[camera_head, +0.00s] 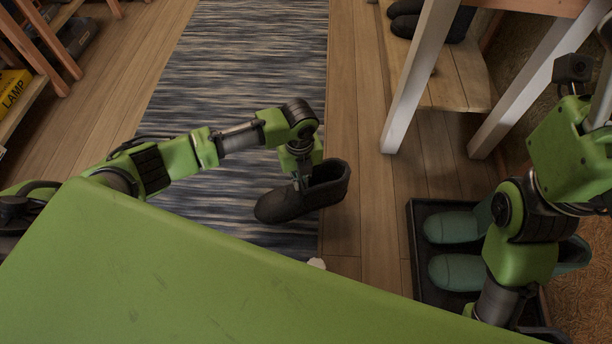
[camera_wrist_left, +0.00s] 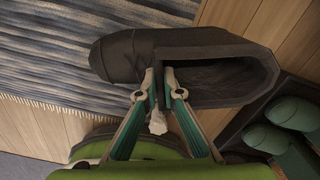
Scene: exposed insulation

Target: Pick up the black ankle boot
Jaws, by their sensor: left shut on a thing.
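The black ankle boot (camera_head: 325,190) is at the right edge of the striped rug, its toe pointing left and its opening to the right. In the left wrist view the boot (camera_wrist_left: 215,85) lies across the middle, with its opening facing the camera. My left gripper (camera_head: 301,184) reaches down to the boot and is shut on the near side of its upper; its fingertips (camera_wrist_left: 159,82) show there in the left wrist view. I cannot tell whether the sole touches the floor. My right arm is at the right, but its gripper does not show.
A black tray (camera_head: 415,235) with teal boots (camera_head: 452,226) stands at the right. A wooden shelf (camera_head: 25,100) is at the left. The striped rug (camera_head: 240,60) lies clear beyond the boot.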

